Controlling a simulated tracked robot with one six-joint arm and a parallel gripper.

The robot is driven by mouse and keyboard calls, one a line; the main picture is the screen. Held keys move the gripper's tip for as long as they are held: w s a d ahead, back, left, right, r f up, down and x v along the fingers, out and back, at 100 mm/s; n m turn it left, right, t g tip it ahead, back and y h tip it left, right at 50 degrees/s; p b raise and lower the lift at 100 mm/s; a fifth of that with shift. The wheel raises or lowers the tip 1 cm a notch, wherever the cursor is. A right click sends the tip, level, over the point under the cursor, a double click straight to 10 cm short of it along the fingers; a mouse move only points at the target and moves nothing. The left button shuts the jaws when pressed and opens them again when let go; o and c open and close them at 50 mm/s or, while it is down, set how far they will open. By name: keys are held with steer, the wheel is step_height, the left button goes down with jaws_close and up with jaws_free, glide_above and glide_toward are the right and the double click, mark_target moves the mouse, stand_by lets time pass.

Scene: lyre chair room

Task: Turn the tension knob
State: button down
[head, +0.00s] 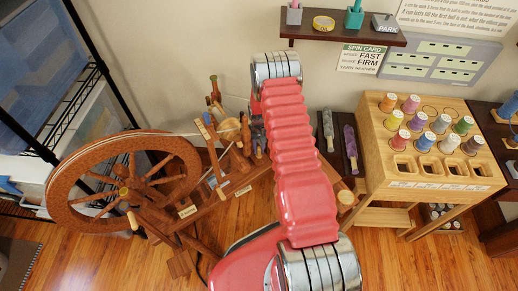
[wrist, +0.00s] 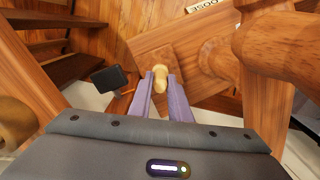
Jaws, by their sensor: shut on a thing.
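The spinning wheel (head: 125,180) stands at the left in the head view, with a large spoked wooden wheel. In the wrist view a pale wooden knob (wrist: 160,72) sits between the tips of my gripper's purple fingers (wrist: 160,84). The fingers are shut on it, one on each side. A wooden block (wrist: 180,50) lies behind the knob. In the head view my gripper (head: 259,150) is small, beside the upright parts of the spinning wheel; the gripped knob cannot be made out there.
A label ending in "OOSE" (wrist: 207,5) is near the block. A turned wooden post (wrist: 275,40) stands close on the right. A dark flat piece (wrist: 110,79) is left of the fingers. A wooden spool stand (head: 425,185) is at the right; a shelf (head: 340,32) hangs above.

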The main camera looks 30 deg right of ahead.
mark_target(259, 148)
steer(key=shift+m, duration=0.5)
steer(key=c, duration=1.6)
jaws_free()
steer(key=shift+c, duration=0.2)
step_height(259, 148, up, 14)
steer(key=shift+f, duration=0.15)
